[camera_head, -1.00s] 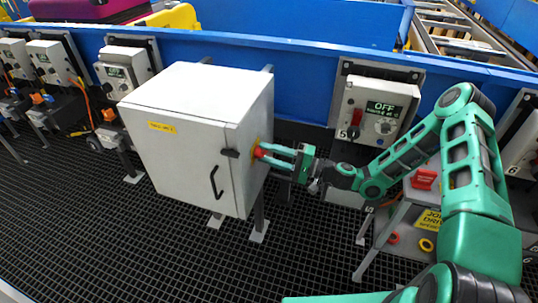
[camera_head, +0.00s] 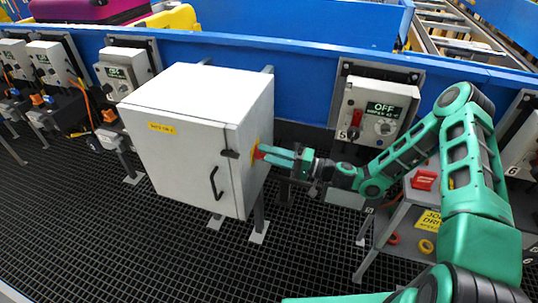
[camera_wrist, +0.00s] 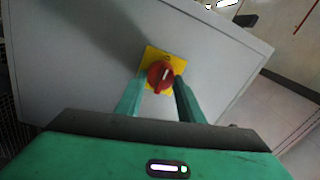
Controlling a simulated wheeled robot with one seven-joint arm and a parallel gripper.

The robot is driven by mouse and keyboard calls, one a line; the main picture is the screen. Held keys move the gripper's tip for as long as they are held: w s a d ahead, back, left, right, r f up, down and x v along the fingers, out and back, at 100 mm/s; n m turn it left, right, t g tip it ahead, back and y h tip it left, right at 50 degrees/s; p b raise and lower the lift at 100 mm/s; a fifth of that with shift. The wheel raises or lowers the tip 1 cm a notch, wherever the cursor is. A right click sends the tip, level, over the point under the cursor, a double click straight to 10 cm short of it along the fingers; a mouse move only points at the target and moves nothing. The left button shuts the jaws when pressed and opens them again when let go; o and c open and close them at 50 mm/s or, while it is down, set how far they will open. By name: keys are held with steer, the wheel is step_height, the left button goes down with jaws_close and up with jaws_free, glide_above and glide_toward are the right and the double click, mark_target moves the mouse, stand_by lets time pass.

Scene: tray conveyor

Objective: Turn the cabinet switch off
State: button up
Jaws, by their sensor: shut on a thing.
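The white cabinet (camera_head: 178,140) stands on legs in the head view, its door with a black handle facing front. The cabinet switch (camera_wrist: 160,75) is a red rotary knob on a yellow plate (camera_wrist: 151,58) on the cabinet's side. In the wrist view a light mark on the knob runs at a slant. My gripper (camera_head: 266,155) reaches the switch from the right, and its fingers are shut on the red knob, one on each side. In the head view the fingers hide most of the knob.
A control box (camera_head: 376,108) with a screen reading OFF hangs on the blue conveyor wall (camera_head: 300,68) behind my arm. A grey stand with a red switch (camera_head: 424,180) is below my arm. More boxes line the wall at left. The dark grid floor in front is clear.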

steer(key=shift+s+a+f, duration=0.1)
steer(key=shift+f, duration=0.05)
steer(key=o, duration=1.1)
steer(key=shift+c, duration=0.2)
steer(key=v, duration=0.7)
steer(key=shift+d, duration=0.25)
steer(key=shift+f, duration=0.1)
